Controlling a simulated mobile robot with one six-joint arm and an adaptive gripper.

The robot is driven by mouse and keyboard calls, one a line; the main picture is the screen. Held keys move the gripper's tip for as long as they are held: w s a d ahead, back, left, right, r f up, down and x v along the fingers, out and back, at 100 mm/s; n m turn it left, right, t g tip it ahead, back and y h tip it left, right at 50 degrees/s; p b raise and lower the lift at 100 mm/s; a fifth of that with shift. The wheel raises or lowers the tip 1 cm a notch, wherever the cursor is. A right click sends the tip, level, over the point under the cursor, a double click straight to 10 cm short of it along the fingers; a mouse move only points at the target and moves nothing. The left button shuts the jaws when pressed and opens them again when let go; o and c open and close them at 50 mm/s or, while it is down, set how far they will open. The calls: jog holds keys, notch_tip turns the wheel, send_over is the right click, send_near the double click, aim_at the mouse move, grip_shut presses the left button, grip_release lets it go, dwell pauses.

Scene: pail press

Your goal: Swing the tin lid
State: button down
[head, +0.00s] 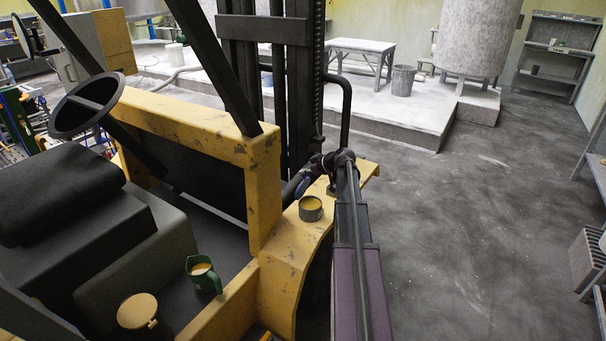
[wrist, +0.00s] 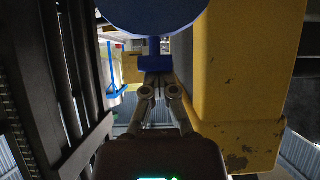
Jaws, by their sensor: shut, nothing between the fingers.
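A round tin (head: 138,311) with a flat cream-yellow top and a small tab at its right edge stands low at the left in the head view. The top looks like a lid lying flat on it. A smaller dark-walled tin (head: 310,211) with a yellowish top or filling stands on the yellow fender. I cannot tell whether that one is covered. My gripper (wrist: 157,78) is shut and empty in the wrist view, its fingers together. Neither tin is recognisable in the wrist view.
A green jug (head: 203,277) with yellowish contents stands close to the lidded tin. A yellow forklift body (head: 190,130), dark steering wheel (head: 84,105) and mast (head: 298,90) crowd the left. In the wrist view, yellow bodywork (wrist: 235,90) is close on the right. Floor at right is open.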

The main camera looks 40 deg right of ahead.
jog(key=shift+w+a+r, duration=0.1)
jog(key=shift+w+a, duration=0.2)
jog(key=shift+w, duration=0.55)
jog(key=shift+w+a+r, duration=0.1)
jog(key=shift+w+a, duration=0.2)
jog(key=shift+w, duration=0.5)
jog(key=c, duration=0.9)
grip_release()
jog(key=shift+o, duration=0.2)
jog(key=shift+w, duration=0.1)
